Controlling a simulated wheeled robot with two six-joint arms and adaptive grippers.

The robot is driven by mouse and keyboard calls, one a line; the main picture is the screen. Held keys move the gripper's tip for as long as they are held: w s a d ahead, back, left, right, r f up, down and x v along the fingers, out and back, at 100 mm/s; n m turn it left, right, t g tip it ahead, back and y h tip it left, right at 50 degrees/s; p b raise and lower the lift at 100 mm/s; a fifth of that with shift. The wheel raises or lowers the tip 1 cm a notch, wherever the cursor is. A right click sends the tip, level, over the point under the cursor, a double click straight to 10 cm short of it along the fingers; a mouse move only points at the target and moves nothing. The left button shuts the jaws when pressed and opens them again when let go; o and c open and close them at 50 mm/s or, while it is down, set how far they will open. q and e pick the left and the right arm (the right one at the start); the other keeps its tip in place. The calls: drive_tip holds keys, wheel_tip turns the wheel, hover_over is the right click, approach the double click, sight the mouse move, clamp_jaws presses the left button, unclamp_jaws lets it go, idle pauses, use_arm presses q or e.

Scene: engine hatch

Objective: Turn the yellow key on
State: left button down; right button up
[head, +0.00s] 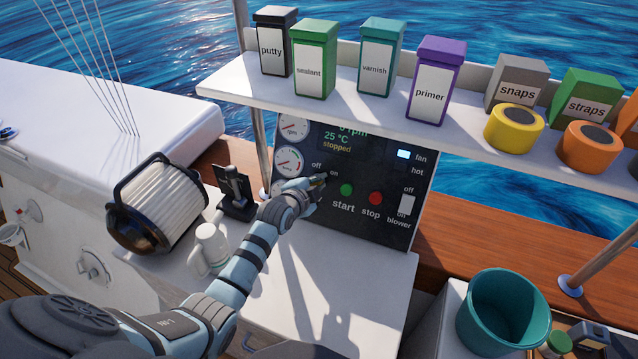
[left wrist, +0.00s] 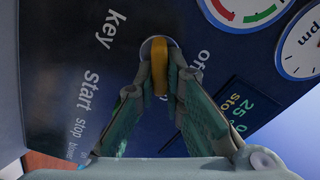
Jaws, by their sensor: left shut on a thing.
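The yellow key (left wrist: 159,68) shows in the left wrist view, in the lock of the dark panel beside the label "key". My left gripper (left wrist: 160,84) is shut on it, one finger on each side. In the head view my left gripper (head: 322,181) is at the panel (head: 392,220), just below the labels "off" and "on", and it hides the key there. I cannot tell which label the key points to. The display (head: 340,137) reads "stopped". My right gripper is not in view.
The green start button (head: 346,190) and red stop button (head: 376,198) are close right of my gripper. A blower switch (head: 407,204) is further right. A shelf (head: 390,118) with boxes overhangs the panel.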

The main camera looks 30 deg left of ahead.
use_arm(q)
drive_tip(key=c, duration=1.7)
unclamp_jaws()
drive_tip(key=shift+w, duration=0.1)
drive_tip(key=v, duration=1.2)
